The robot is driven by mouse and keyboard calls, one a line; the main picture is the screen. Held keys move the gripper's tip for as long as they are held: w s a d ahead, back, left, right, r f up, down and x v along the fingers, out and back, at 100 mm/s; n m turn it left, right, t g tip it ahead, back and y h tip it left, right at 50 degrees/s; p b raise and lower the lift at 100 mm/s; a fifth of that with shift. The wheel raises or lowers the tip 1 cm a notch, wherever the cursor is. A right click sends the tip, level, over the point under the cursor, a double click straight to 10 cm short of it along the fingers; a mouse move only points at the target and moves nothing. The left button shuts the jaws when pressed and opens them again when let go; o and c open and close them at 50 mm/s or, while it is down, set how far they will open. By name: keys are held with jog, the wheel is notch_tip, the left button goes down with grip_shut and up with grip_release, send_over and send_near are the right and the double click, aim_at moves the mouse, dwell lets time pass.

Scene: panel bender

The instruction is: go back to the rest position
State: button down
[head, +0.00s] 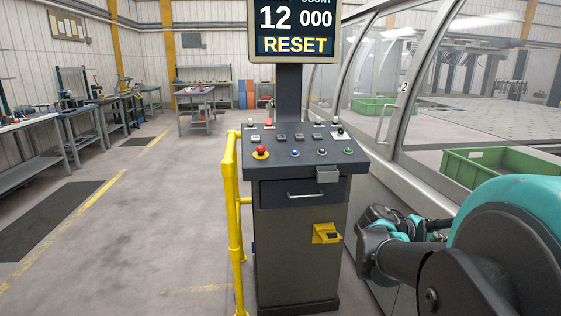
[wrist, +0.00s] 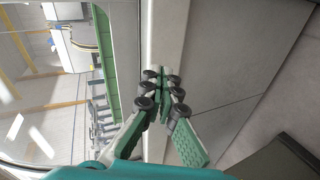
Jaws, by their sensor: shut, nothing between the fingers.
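My gripper (wrist: 163,78) is shut and empty in the wrist view, its green-padded fingers together in front of a pale machine edge and grey panel. In the head view my arm comes in from the lower right, folded, with the wrist part low beside the control console (head: 300,215). My fingertips are hard to make out there. The arm looks apart from the console. The console carries a red emergency button (head: 261,152), several small buttons and a screen (head: 294,32) reading "12 000" and "RESET".
A yellow rail (head: 232,220) stands at the console's left side. The glazed machine enclosure (head: 400,85) lies to the right, with a green bin (head: 500,168) behind its edge. Workbenches (head: 35,150) line the left wall. The floor (head: 150,230) between them and the console is clear.

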jog(key=w+a+f+t+y, duration=0.1)
jog(key=a+f+y, duration=0.5)
jog(key=a+f, duration=0.3)
jog(key=w+a+f+t+y, duration=0.1)
jog(key=a+f+y, duration=0.6)
jog(key=a, duration=1.1)
jog(key=shift+w+a+f, duration=0.3)
jog(key=shift+w+f, duration=0.1)
jog(key=shift+f, duration=0.45)
